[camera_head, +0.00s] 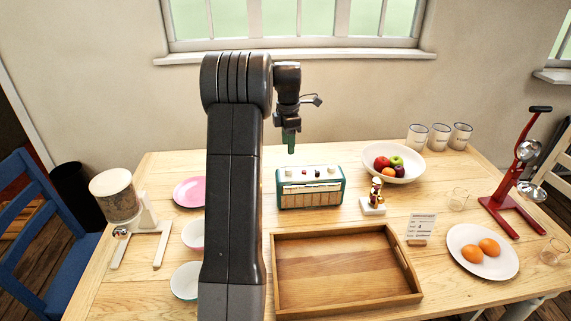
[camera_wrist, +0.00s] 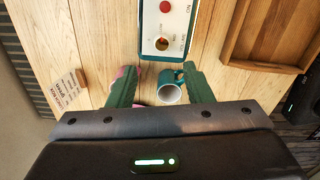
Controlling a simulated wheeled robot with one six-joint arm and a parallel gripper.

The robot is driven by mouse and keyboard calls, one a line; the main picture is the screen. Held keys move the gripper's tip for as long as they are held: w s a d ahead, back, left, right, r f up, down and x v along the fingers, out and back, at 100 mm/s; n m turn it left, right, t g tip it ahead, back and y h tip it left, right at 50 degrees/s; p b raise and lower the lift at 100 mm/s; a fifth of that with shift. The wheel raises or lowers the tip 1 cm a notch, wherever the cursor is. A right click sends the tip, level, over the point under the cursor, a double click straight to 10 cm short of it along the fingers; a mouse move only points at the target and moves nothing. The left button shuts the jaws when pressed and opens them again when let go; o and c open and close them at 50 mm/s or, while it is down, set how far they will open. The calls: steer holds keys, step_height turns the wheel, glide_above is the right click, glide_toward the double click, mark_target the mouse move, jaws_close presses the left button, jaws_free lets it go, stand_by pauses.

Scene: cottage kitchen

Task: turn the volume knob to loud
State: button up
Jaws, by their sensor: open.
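The teal radio (camera_head: 310,196) with a pale top stands upright on the table behind the tray. In the wrist view its top panel (camera_wrist: 178,30) shows a red button by the word ON and a small brass-coloured round knob (camera_wrist: 162,44) by sideways lettering that seems to read VOLUME. The knob's setting is too small to read. My gripper (camera_head: 291,149) hangs above and slightly behind the radio, apart from it. In the wrist view my gripper (camera_wrist: 160,70) is open, its green fingers spread and empty, with the knob just beyond the fingertips.
A teal mug (camera_wrist: 170,92) shows below, between the fingers in the wrist view. A figurine (camera_head: 374,205) and fruit bowl (camera_head: 404,174) stand right of the radio. The wooden tray (camera_head: 335,232) lies in front; a pink plate (camera_head: 187,192) is left.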

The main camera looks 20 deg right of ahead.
mark_target(288, 169)
step_height(288, 169, down, 9)
steer(key=shift+s+f, duration=0.15)
steer(key=shift+f, duration=0.05)
steer(key=c, duration=1)
